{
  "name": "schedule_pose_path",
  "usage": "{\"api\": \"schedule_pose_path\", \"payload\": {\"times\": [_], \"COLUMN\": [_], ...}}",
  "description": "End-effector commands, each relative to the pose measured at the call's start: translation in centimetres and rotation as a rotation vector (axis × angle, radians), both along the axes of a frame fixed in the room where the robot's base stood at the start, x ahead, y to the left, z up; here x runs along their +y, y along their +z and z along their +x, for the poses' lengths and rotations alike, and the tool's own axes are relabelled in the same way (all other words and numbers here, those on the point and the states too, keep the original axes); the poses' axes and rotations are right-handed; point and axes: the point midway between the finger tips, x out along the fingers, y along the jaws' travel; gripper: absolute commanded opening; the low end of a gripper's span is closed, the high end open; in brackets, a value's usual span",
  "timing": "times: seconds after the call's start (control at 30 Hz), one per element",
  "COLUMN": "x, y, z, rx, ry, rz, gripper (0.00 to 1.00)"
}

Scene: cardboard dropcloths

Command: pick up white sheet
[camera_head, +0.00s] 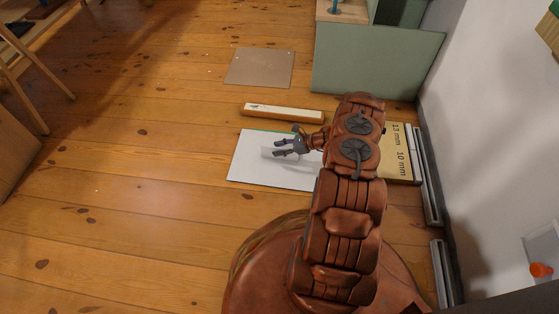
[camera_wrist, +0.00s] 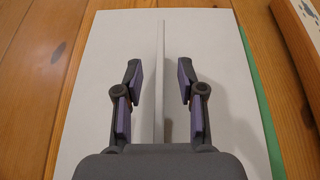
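A white sheet (camera_head: 245,168) lies flat on the wooden floor and fills most of the wrist view (camera_wrist: 105,60). A thin white upright ridge or panel (camera_wrist: 160,40) stands on it; I cannot tell whether it is part of the sheet. My gripper (camera_head: 279,148) is low over the sheet in the head view. In the wrist view my gripper (camera_wrist: 159,78) is open, its fingers on either side of the ridge with a gap at each side. My arm hides the sheet's right part in the head view.
A green edge (camera_wrist: 260,105) shows along the sheet's side. A long light wooden piece (camera_head: 283,112) lies just behind. A cardboard-coloured panel marked in mm (camera_head: 400,160) lies right, near metal rails (camera_head: 427,180) and the wall. Floor to the left is clear.

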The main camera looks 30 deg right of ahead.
Motion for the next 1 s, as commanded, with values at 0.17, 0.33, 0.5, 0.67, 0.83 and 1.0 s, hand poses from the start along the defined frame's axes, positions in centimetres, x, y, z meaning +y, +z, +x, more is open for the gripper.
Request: {"api": "schedule_pose_path", "payload": {"times": [0.17,0.33,0.5,0.67,0.83,1.0], "x": [-0.05,-0.04,-0.02,-0.03,-0.03,-0.03], "y": [0.09,0.09,0.09,0.08,0.08,0.08], "z": [-0.01,-0.01,-0.01,-0.01,-0.01,-0.01], "rx": [0.0,0.0,0.001,0.001,0.001,0.001], "ry": [-0.001,-0.001,0.0,0.0,0.0,0.0], "rz": [0.0,-0.001,-0.001,-0.001,-0.001,-0.001], "gripper": [0.38,0.2,0.03,0.0,0.0,0.0]}}
